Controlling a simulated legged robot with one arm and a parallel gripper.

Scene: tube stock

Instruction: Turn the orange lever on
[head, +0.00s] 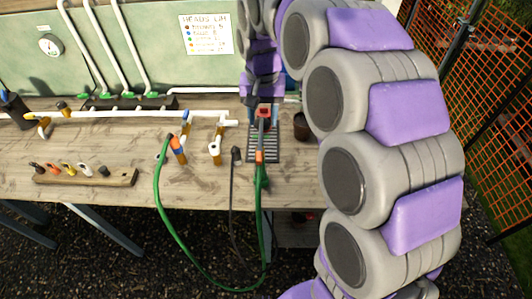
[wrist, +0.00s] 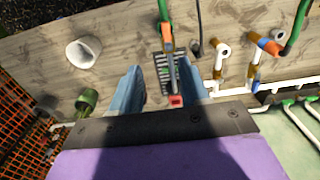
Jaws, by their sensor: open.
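An orange lever-like part (head: 175,143) sits on a short brass-coloured upright tap on the bench, where the green hose joins. In the wrist view it shows (wrist: 268,45) at the upper right. My gripper (head: 261,110) is at the back of the bench, to the right of that tap. In the wrist view my gripper (wrist: 161,68) has its two blue fingers spread apart. Between them in the picture lies a grey wand (wrist: 170,66) with an orange collar (wrist: 167,36) and a red end (wrist: 176,101). I cannot tell whether the fingers touch it.
A second tap (head: 215,148) stands between the orange part and the slatted grate (head: 270,150). The green hose (head: 178,245) loops off the bench front. A brown pot (head: 301,127) stands right of the grate. A wooden rack (head: 85,177) lies at left.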

